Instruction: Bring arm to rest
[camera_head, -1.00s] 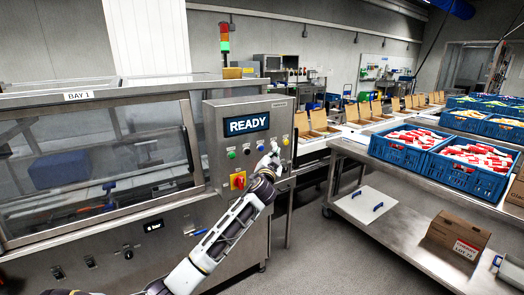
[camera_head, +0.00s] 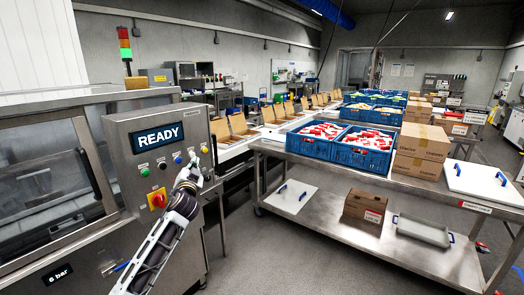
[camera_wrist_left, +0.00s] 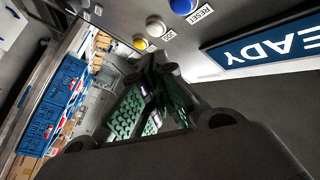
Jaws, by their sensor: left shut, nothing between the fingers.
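My left gripper (camera_head: 191,162) is at the front of the steel control panel (camera_head: 126,141), near its right edge and its row of buttons. In the left wrist view its green-padded fingers (camera_wrist_left: 146,100) are together with nothing between them. The panel's display (camera_head: 157,138) reads READY. In the wrist view a blue RESET button (camera_wrist_left: 183,6), a white button (camera_wrist_left: 155,26) and a yellow button (camera_wrist_left: 140,43) lie beyond the fingertips. I cannot tell whether the fingers touch the panel. My right gripper is in neither view.
A steel cart (camera_head: 350,178) stands to the right with blue crates (camera_head: 363,148) of red and white packs and cardboard boxes (camera_head: 420,150) on top. Its lower shelf holds a box (camera_head: 365,206) and a tray (camera_head: 423,230). Grey floor (camera_head: 250,250) is clear between panel and cart.

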